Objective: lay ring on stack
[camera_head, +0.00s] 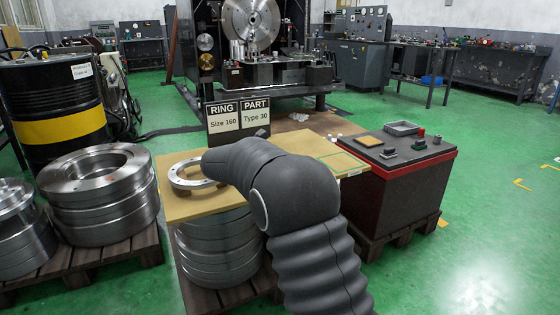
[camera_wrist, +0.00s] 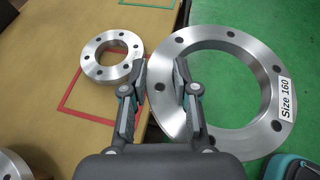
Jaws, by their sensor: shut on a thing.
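My gripper (camera_wrist: 161,76) is shut on the left rim of a large steel ring (camera_wrist: 258,75) with bolt holes and a "Size 160" label. In the wrist view the ring is over green floor beside the board's edge. My arm hides my gripper and this ring in the head view. Another holed ring (camera_head: 184,178) lies on the left end of the tan board (camera_head: 190,208). Stacked steel discs (camera_head: 215,245) stand below the board; I cannot tell which stack is meant.
A sign (camera_head: 238,115) reads "RING Size 160, PART Type 30". A green outline (camera_head: 342,163) marks the board's right end. A dark red-rimmed cabinet (camera_head: 400,185) stands right of it. Big disc stacks (camera_head: 105,190) and a barrel (camera_head: 50,105) are at left. Green floor is clear at right.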

